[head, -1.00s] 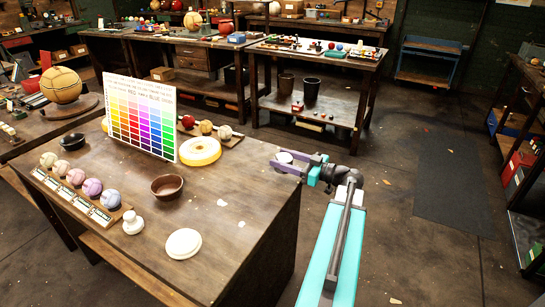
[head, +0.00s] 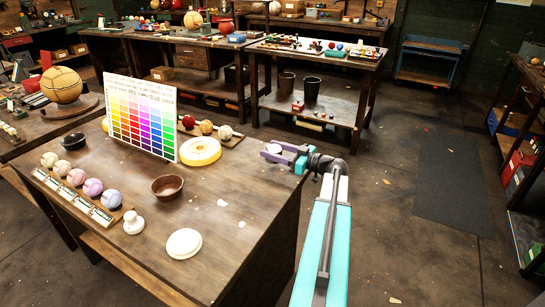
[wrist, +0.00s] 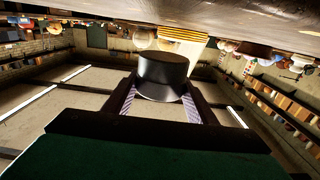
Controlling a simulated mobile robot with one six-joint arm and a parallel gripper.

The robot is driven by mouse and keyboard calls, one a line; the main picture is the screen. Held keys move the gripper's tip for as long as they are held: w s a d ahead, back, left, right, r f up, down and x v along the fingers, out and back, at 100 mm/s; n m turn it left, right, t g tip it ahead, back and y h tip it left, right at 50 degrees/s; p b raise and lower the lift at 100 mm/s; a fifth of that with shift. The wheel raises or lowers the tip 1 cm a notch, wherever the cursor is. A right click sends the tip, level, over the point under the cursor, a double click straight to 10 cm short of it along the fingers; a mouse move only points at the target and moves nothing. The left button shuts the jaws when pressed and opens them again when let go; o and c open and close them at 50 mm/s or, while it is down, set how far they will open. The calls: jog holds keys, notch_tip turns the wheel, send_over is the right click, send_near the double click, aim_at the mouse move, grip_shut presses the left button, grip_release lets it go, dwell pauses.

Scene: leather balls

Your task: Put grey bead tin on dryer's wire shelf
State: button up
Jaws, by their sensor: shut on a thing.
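My gripper (head: 278,155) is shut on the grey bead tin (head: 273,148), above the far right corner of the near wooden table. In the wrist view the tin (wrist: 162,76) is a dark, smooth cylinder between the two fingers, and the picture looks upside down. In the head view only its pale round top shows well between the purple fingers. I cannot pick out a dryer or a wire shelf for certain in either view.
The near table (head: 236,260) carries a colour chart (head: 142,115), a yellow ring (head: 200,151), a brown bowl (head: 168,187), a white disc (head: 184,243) and several balls. A blue-framed rack (head: 430,62) stands at the back. Open floor lies to the right, with a dark mat (head: 452,185).

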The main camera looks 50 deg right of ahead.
jog(key=shift+w+d, duration=0.2)
jog(key=shift+w, duration=0.3)
jog(key=shift+w+f, duration=0.1)
jog(key=shift+f, duration=1.7)
jog(key=o, duration=1.1)
jog(key=shift+f, duration=0.15)
jog(key=shift+o, duration=0.2)
jog(key=v, duration=1.2)
jog(key=shift+b, duration=0.4)
